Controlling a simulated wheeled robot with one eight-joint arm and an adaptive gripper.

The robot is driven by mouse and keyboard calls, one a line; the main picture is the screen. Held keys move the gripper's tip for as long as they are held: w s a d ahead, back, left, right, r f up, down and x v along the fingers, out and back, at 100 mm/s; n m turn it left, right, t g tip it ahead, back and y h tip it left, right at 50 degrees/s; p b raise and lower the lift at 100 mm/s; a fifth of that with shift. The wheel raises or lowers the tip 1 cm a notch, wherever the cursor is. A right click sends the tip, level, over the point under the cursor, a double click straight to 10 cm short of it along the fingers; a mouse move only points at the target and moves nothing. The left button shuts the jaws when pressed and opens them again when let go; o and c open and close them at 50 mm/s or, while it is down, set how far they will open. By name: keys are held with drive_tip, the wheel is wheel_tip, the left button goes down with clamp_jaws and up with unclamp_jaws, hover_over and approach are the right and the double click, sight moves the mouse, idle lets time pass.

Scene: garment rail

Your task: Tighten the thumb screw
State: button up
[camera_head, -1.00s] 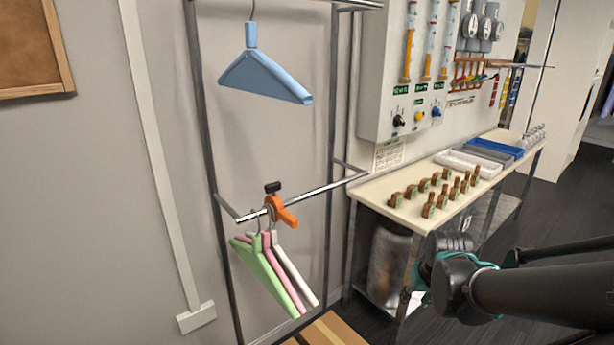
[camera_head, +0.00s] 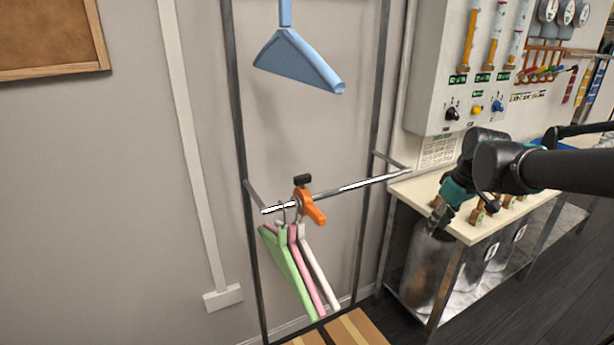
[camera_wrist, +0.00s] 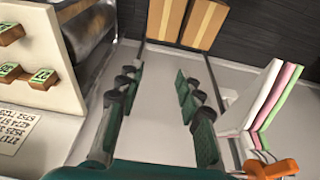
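An orange clamp (camera_head: 314,210) sits on the lower rail (camera_head: 370,183), and its black thumb screw (camera_head: 303,180) stands on top. Green, pink and white hangers (camera_head: 300,270) hang from the rail beside and below the clamp. My gripper (camera_head: 437,214) is to the right of the clamp and apart from it, in front of the side table. In the wrist view my gripper (camera_wrist: 160,75) is open, with nothing between its fingers. The orange clamp (camera_wrist: 270,169) shows there at the lower right corner, below the hangers (camera_wrist: 262,105). I cannot make out the black screw in that view.
A blue hanger (camera_head: 295,62) hangs higher up. The table (camera_head: 428,190) at the right holds several brown blocks, with metal cylinders (camera_head: 425,270) below. A wooden slatted surface (camera_head: 350,330) lies under the hangers. The space between my gripper and the clamp looks clear.

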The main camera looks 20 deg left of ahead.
drive_tip(key=w+a+r+n+g, duration=0.25)
drive_tip(key=a+r+n, duration=0.35)
drive_tip(key=a+r, duration=0.35)
drive_tip(key=n+g, duration=0.3)
drive_tip(key=n, duration=0.9)
approach(303, 175)
drive_tip(key=shift+y, duration=0.3)
drive_tip(key=x, duration=1)
drive_tip(key=shift+s+d+f, duration=0.2)
drive_tip(key=shift+d, duration=0.05)
drive_tip(key=shift+c, duration=0.6)
clamp_jaws()
